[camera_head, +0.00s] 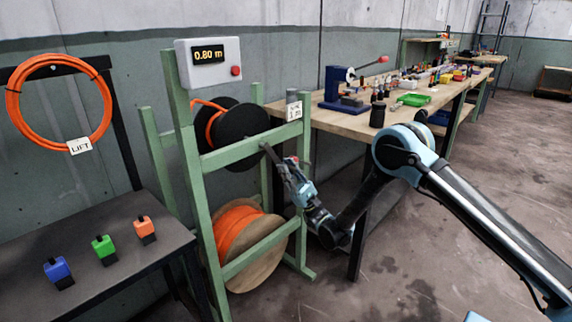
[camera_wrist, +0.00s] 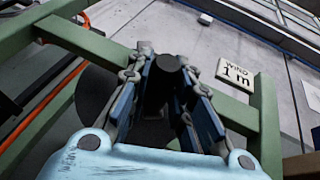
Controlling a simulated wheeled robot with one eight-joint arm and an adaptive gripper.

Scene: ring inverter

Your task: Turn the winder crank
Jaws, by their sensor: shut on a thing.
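The winder crank (camera_head: 268,151) is a dark arm at the front of the black reel (camera_head: 238,128), which carries orange cable on the green frame (camera_head: 191,165). My gripper (camera_head: 287,166) is at the crank's outer end, just right of and below the reel. In the wrist view, my gripper's two fingers (camera_wrist: 165,78) stand on either side of the crank's dark round handle (camera_wrist: 167,63) and are shut on it. The display box (camera_head: 208,62) on the frame's top reads 0.80 m. A sign (camera_wrist: 236,74) reads WIND 1 m. The crank's hub is partly hidden.
A large orange cable spool (camera_head: 240,235) sits low in the frame. A workbench (camera_head: 345,122) with tools stands close on the right. A dark table (camera_head: 110,262) with blue, green and orange blocks is at left. Open floor (camera_head: 470,200) lies right.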

